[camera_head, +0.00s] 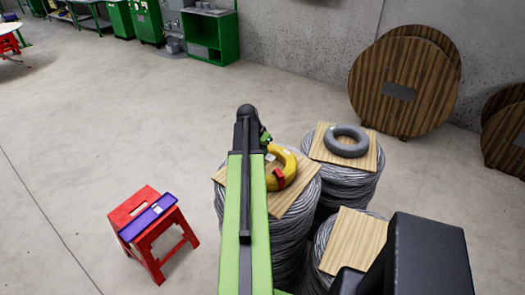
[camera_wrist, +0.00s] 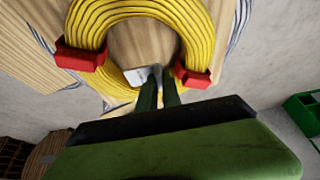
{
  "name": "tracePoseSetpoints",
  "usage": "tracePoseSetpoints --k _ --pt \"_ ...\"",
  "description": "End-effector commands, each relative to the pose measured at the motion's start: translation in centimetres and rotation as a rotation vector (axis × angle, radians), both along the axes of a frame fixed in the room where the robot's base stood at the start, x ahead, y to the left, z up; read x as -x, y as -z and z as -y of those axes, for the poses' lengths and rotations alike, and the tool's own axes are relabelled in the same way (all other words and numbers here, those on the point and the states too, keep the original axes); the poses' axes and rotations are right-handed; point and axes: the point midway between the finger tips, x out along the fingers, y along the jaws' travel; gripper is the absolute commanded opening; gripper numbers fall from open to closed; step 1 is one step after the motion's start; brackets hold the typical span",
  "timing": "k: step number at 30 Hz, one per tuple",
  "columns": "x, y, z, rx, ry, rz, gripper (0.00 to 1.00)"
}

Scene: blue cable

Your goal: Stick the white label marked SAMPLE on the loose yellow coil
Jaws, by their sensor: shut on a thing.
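The yellow coil (camera_head: 289,160) lies on a wooden board on top of a wire drum, partly hidden behind my arm. In the wrist view the yellow coil (camera_wrist: 140,12) fills the top, with a red tie on each side. My gripper (camera_wrist: 158,76) is shut on a small white label (camera_wrist: 136,76), whose print I cannot read. The label is at the coil's opening, close to the yellow strands; I cannot tell if it touches them. In the head view the fingertips are mostly hidden, and a small white patch (camera_head: 270,157) shows beside my arm.
A grey coil (camera_head: 346,140) lies on a board on a neighbouring drum. A third drum has a bare board (camera_head: 354,240). A red stool (camera_head: 150,232) holds a purple item (camera_head: 148,217) with a white patch. Wooden reels (camera_head: 402,85) lean at the wall.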

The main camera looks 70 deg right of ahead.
Motion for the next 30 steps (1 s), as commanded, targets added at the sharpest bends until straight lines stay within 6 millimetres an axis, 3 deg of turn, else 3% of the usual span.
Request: tracePoseSetpoints --k 30 --pt "0.2 1.3 0.0 0.000 0.002 0.000 0.00"
